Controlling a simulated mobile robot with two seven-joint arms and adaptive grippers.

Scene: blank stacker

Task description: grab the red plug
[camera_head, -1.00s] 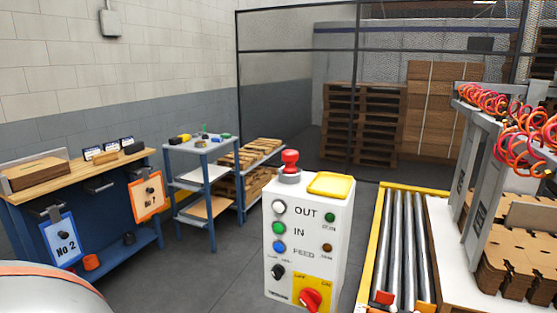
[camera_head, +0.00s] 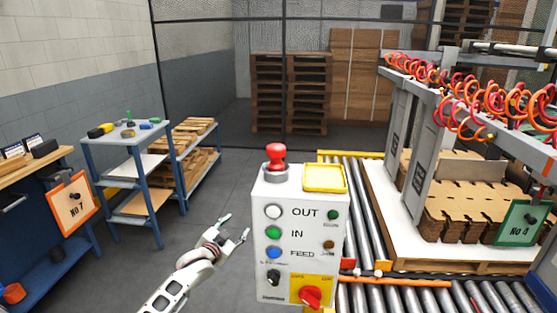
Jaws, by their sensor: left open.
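No part is clearly marked as a plug. A red mushroom-shaped knob (camera_head: 276,157) stands upright on top of the white control box (camera_head: 297,240). A red rotary switch (camera_head: 310,296) sits on a yellow plate low on the box front. My left gripper (camera_head: 236,227) is left of the box, lower than the red knob and apart from it. Its fingers are spread and nothing is between them. My right gripper is out of view.
A roller conveyor (camera_head: 352,215) runs behind and right of the box. Red-orange coiled hoses (camera_head: 465,80) hang above stacked cardboard blanks (camera_head: 470,180). A blue shelf cart (camera_head: 125,165) and a workbench (camera_head: 30,173) stand at left. Grey floor (camera_head: 215,205) is clear between cart and box.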

